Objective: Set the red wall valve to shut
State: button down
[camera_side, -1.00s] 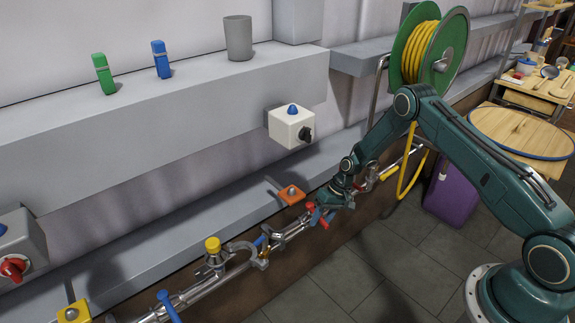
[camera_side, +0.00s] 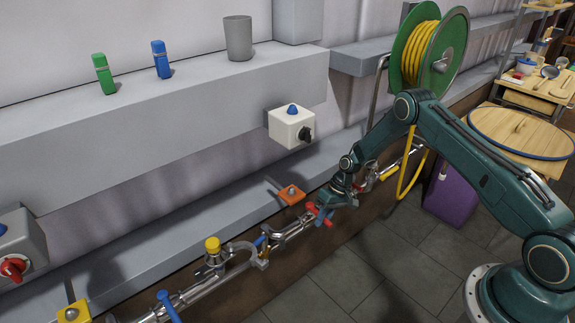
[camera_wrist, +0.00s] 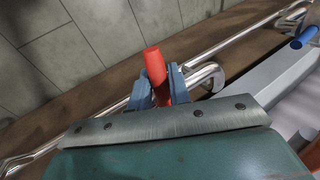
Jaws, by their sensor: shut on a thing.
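The red valve handle (camera_side: 325,219) is on the metal pipe along the wall, right of the middle in the side view. In the wrist view the red handle (camera_wrist: 155,62) stands between my two blue-grey fingers, its rounded end projecting past them. It lies roughly across the line of the pipe there. My gripper (camera_wrist: 160,86) is shut on the handle; in the side view my gripper (camera_side: 327,207) reaches it from the right. The valve body is mostly hidden by my gripper.
The pipe (camera_side: 238,268) also carries a yellow-capped fitting (camera_side: 213,245) and a blue handle (camera_side: 168,306). An orange plate (camera_side: 291,195) sits close beside my gripper. A white switch box (camera_side: 291,128) is above. A yellow hose (camera_side: 405,180) hangs to the right. Floor in front is clear.

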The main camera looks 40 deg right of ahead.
jog(key=shift+d+n, duration=0.15)
jog(key=shift+n, duration=0.15)
jog(key=shift+d, duration=0.1)
jog(key=c, duration=2.2)
grip_release()
jog(key=shift+d+n+g, duration=0.5)
jog(key=shift+d+n, duration=0.05)
jog(key=shift+n, duration=0.25)
jog(key=c, duration=1.2)
grip_release()
jog(key=shift+a, duration=0.1)
jog(key=shift+c, duration=0.5)
jog(key=shift+r, duration=0.1)
jog(key=v, duration=0.5)
jog(key=shift+d+r, duration=0.2)
jog(key=shift+r, duration=0.15)
